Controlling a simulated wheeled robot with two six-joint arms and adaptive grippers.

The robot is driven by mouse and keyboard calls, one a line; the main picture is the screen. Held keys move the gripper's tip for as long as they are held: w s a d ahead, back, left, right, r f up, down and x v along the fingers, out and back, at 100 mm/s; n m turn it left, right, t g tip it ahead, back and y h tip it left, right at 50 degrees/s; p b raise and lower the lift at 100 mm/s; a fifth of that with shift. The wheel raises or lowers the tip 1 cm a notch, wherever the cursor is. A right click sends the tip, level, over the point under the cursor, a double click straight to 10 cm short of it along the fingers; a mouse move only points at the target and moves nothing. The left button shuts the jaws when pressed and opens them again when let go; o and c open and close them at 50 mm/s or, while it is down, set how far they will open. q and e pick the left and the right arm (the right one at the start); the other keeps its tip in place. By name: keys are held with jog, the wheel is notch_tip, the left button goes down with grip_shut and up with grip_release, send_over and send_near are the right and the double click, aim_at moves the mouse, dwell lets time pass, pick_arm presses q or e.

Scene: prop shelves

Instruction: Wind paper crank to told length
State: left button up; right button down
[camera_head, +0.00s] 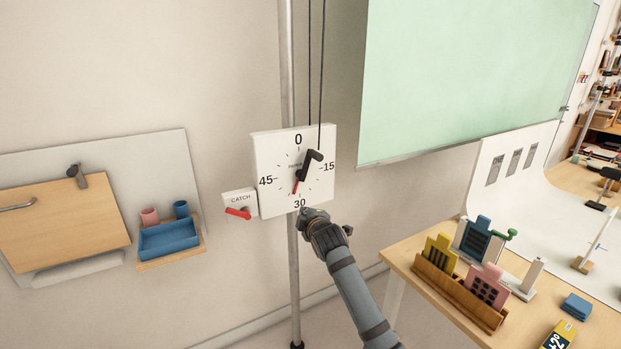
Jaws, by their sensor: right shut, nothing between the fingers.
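A white square dial (267,152) is mounted on a metal pole, marked 0, 15, 30 and 45. A black crank handle (312,160) sits at its centre, angled up and right. A red pointer (296,186) points down, slightly left of the 30. A small CATCH plate (238,199) with a red lever (238,213) is at the dial's lower left. My right gripper (309,213) is shut and empty, just below the dial near the 30; whether it touches the dial is unclear. A pale green sheet (465,80) hangs at upper right. My left gripper is out of view.
The pole (295,270) runs below the dial. A wall board with a wooden panel (60,225) and a blue tray (168,238) is at left. A wooden table (420,255) at right bears a rack (455,298) of coloured blocks and a white curved backdrop (535,225).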

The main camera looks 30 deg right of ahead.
jog(key=s+r+n+t+b, duration=0.1)
jog(key=s+r+n+t, duration=0.15)
jog(key=r, duration=1.25)
jog(key=p, duration=0.3)
send_near(309, 153)
jog(key=w+a, duration=0.4)
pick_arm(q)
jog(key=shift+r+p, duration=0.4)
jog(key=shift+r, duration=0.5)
pick_arm(e)
jog(key=d, duration=0.3)
jog(key=shift+w+d+f+m+h, duration=0.25)
jog(key=shift+w+d+f+h, duration=0.05)
jog(key=shift+w+d, duration=0.1)
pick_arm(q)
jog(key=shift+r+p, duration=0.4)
pick_arm(e)
jog(key=shift+d+m, duration=0.25)
jog(key=shift+m, duration=0.05)
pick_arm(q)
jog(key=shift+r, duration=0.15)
pick_arm(e)
jog(key=shift+d+r, duration=0.1)
jog(key=shift+d, duration=0.05)
